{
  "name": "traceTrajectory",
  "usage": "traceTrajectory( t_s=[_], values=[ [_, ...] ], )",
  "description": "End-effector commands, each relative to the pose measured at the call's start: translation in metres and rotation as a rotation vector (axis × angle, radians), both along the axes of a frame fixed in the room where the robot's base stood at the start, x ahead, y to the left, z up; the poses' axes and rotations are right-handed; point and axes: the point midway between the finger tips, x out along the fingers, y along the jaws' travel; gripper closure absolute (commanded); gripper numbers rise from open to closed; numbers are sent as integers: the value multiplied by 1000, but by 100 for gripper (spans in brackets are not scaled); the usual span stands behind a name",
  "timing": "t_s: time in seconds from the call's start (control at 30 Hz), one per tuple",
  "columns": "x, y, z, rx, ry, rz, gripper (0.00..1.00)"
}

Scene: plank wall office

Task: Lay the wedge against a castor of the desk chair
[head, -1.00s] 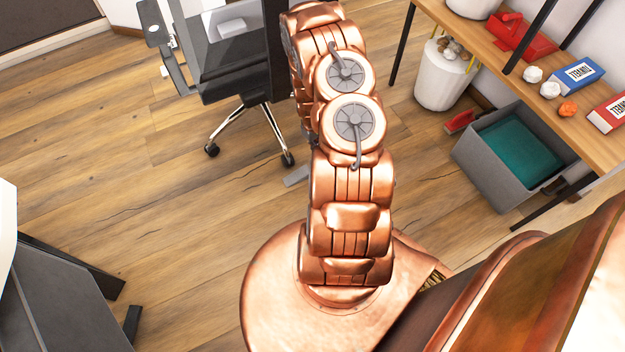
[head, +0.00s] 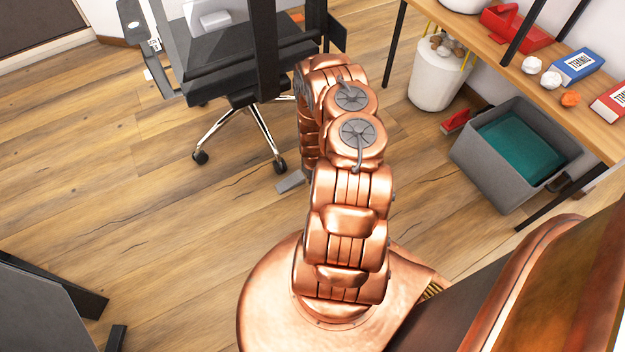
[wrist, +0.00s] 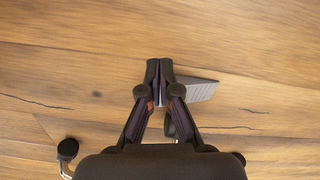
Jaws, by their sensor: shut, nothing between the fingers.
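The grey wedge (head: 291,182) lies on the wood floor just in front of the near right castor (head: 280,166) of the desk chair (head: 240,90). I cannot tell whether they touch. In the wrist view the wedge (wrist: 200,89) shows beside and partly behind my fingertips. My gripper (wrist: 160,82) is shut and empty, its tips beside the wedge's left end. A black castor (wrist: 67,149) shows at the lower left there, and a dark shape, perhaps another castor, shows between the fingers. In the head view my arm hides the gripper.
A grey bin (head: 490,175) with teal contents and a white bucket (head: 437,80) stand on the right by the wooden table (head: 590,115). A dark grey piece of furniture (head: 45,305) is at the lower left.

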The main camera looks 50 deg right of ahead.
Motion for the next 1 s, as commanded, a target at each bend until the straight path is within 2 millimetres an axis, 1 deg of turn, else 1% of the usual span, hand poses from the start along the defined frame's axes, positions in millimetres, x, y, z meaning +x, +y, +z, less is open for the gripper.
traceTrajectory(
  t_s=[0.03, 0.5, 0.6, 0.7, 0.83, 1.0],
  values=[
    [0, 0, -12, 0, 0, -1, 100],
    [1, -1, -64, -1, -1, 0, 100],
    [20, -5, -61, -6, -6, 0, 100],
    [30, -5, -60, -2, -4, 1, 100],
    [37, -5, -59, -1, -2, -1, 100],
    [40, -5, -57, 0, -1, -1, 100]
  ],
)
